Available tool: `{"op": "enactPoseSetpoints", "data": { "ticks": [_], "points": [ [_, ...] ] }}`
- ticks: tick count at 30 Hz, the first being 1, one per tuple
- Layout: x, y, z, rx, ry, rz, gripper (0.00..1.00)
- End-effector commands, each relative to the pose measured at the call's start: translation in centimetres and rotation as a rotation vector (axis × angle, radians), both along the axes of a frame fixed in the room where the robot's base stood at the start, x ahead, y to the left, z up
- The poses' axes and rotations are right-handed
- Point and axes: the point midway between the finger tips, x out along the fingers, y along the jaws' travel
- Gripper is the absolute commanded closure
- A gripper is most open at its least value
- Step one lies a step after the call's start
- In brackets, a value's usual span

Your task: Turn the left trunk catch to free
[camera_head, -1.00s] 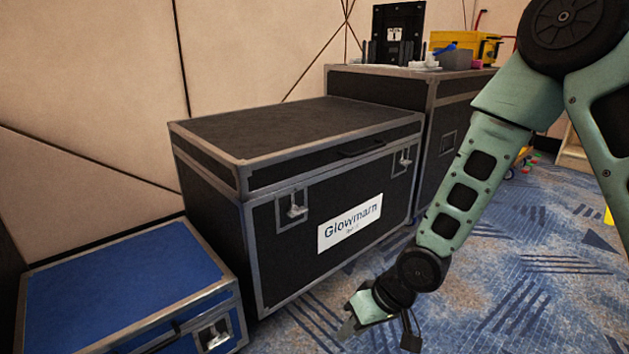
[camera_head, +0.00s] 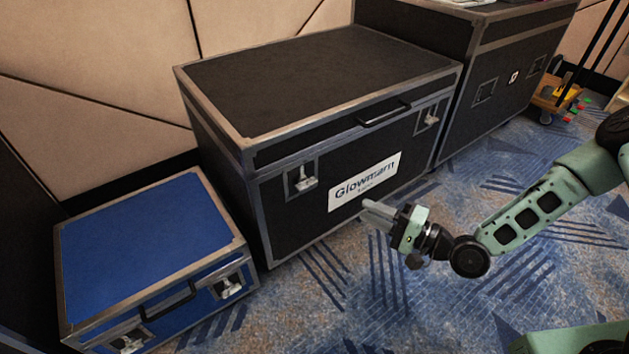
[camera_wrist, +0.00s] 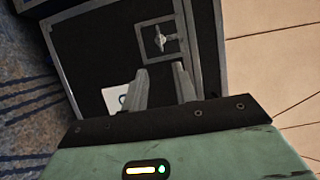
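The black trunk (camera_head: 275,85), with metal edges and a white label, stands against the wall in the head view. Its left catch (camera_head: 304,181) is a silver fitting in a recessed plate, left of the label; its right catch (camera_head: 431,118) is near the far corner. My gripper (camera_head: 368,210) is in front of the trunk near the label's lower right, pointing left, apart from the catch. In the wrist view, my gripper (camera_wrist: 162,80) is open and empty, and the left catch (camera_wrist: 161,40) shows beyond the fingertips. I cannot tell the catch's exact turn.
A blue case (camera_head: 145,240) with two catches and a handle sits left of the trunk. The trunk's black handle (camera_head: 384,113) sticks out above the label (camera_head: 364,183). Another black case (camera_head: 510,75) stands to the right. The carpet (camera_head: 340,300) in front is clear.

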Motion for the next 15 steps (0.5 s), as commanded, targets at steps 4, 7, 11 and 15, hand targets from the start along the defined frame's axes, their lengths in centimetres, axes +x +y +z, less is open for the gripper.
{"op": "enactPoseSetpoints", "data": {
  "ticks": [4, 7, 11, 15],
  "points": [
    [1.6, 2.6, -0.3, 0.0, -0.002, 0.004, 0.72],
    [2.7, 4.3, -0.3, -0.001, -0.002, 0.005, 0.72],
    [4.2, 6.6, -0.3, -0.002, -0.003, 0.005, 0.72],
    [5.8, 9.0, -0.3, -0.003, -0.004, 0.005, 0.72]
  ]
}}
